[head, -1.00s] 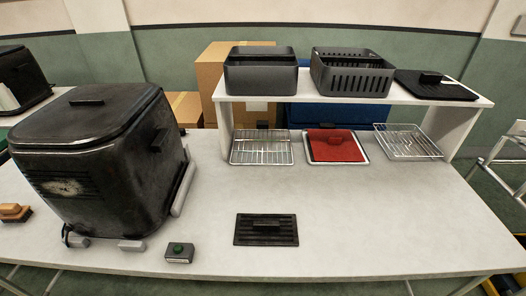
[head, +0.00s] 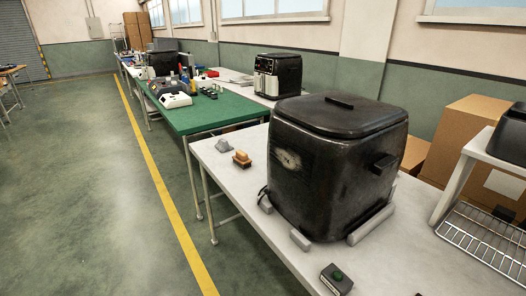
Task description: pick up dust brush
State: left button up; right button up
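The dust brush (head: 241,158), with an orange-tan body and a dark lower part, lies on the white table (head: 222,176) near its left end, left of the large black fryer body (head: 335,165). Neither of my grippers shows in the head view.
A grey wedge-shaped piece (head: 223,145) lies just behind the brush. A small box with a green button (head: 336,278) sits at the table's front edge. A green-topped table (head: 220,112) stands beyond. The floor left of the table is open, with a yellow line (head: 165,185).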

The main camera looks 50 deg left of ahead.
aim_at(241, 159)
jog(key=u, duration=1.65)
